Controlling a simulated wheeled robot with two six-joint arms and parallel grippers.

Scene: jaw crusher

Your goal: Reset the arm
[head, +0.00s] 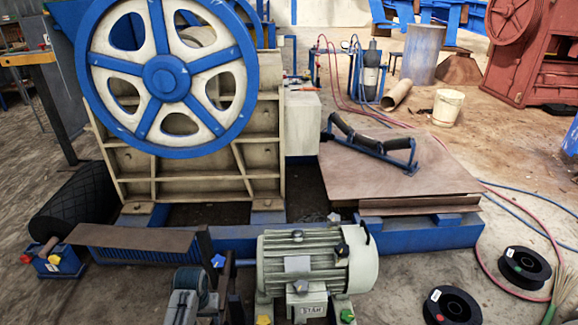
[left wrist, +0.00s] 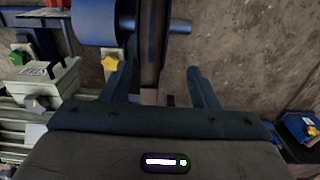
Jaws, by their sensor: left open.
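In the left wrist view my left gripper (left wrist: 162,89) is open, with its two dark fingers apart. A brown strip (left wrist: 150,45) on a shaft shows between and beyond the fingers; I cannot tell whether they touch it. A blue roller (left wrist: 98,22) sits on the same shaft. In the head view the left gripper is hard to pick out among the dark parts left of the motor. The pale green motor (head: 315,262) stands at the front; part of it also shows in the left wrist view (left wrist: 45,85). My right gripper shows in neither view.
The jaw crusher's blue-rimmed flywheel (head: 165,76) stands behind. A blue box with knobs (head: 60,262) lies at left; it also shows in the left wrist view (left wrist: 300,127). A brown sheet (head: 400,180) lies at right. Two black spools (head: 525,267) and hoses lie at front right.

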